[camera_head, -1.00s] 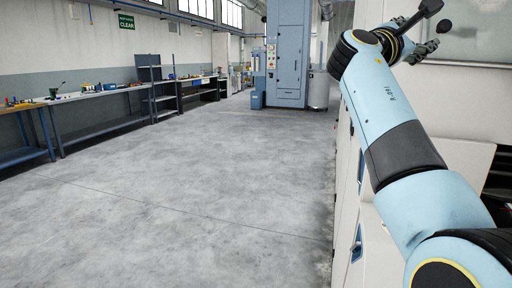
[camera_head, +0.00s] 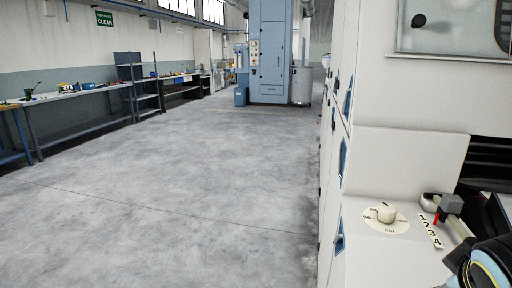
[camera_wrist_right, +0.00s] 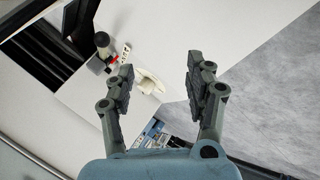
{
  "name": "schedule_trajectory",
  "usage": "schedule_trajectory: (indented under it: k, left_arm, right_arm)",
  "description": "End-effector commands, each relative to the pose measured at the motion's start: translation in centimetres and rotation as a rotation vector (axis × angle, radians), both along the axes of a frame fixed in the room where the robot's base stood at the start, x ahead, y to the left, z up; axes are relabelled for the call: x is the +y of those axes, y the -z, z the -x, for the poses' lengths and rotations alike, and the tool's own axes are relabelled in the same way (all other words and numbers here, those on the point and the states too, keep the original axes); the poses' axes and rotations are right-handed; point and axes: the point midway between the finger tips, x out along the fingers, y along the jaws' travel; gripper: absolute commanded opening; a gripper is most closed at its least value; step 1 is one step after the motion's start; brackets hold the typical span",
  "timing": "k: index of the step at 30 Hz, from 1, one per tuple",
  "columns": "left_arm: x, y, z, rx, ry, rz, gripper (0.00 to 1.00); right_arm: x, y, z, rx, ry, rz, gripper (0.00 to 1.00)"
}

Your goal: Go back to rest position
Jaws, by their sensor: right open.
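My right gripper (camera_wrist_right: 160,82) is open and empty in the right wrist view. Its two fingers stand apart, with a pale machine surface and grey floor behind them. In the head view only part of my right arm shows, at the bottom right corner, and its gripper is out of frame. A cream rotary knob (camera_head: 386,213) on a round dial sits on the white machine's ledge; in the wrist view it appears between the fingers (camera_wrist_right: 150,83), and I see no contact. My left gripper is in neither view.
The white machine (camera_head: 395,160) with blue handles fills the right side. A small lever with a red part (camera_head: 437,216) sits beside the knob. Blue-framed benches (camera_head: 70,97) line the left wall. A tall blue cabinet (camera_head: 270,55) stands far back. The grey floor between is clear.

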Motion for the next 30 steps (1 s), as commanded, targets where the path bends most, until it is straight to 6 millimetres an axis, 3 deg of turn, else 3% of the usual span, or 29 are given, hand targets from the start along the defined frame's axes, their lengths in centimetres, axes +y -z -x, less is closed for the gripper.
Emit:
schedule_trajectory:
  k: [1, 6, 15, 26, 30]
  left_arm:
    - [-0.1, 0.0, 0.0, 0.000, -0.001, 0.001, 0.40]
    - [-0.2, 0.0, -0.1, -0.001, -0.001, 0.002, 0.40]
    - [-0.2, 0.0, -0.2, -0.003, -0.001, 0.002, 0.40]
    - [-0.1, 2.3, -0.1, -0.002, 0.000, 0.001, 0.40]
    - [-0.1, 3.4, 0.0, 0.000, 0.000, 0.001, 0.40]
  right_arm:
    - [0.6, 0.7, 2.0, 0.014, 0.015, -0.059, 0.54]
    - [3.1, 2.2, 7.3, 0.063, 0.070, -0.253, 0.54]
    - [7.0, 2.7, 15.1, 0.174, 0.151, -0.499, 0.54]
    - [6.0, 14.9, 13.1, 0.205, 0.172, -0.489, 0.54]
    - [5.5, 21.1, 13.4, 0.225, 0.183, -0.488, 0.54]
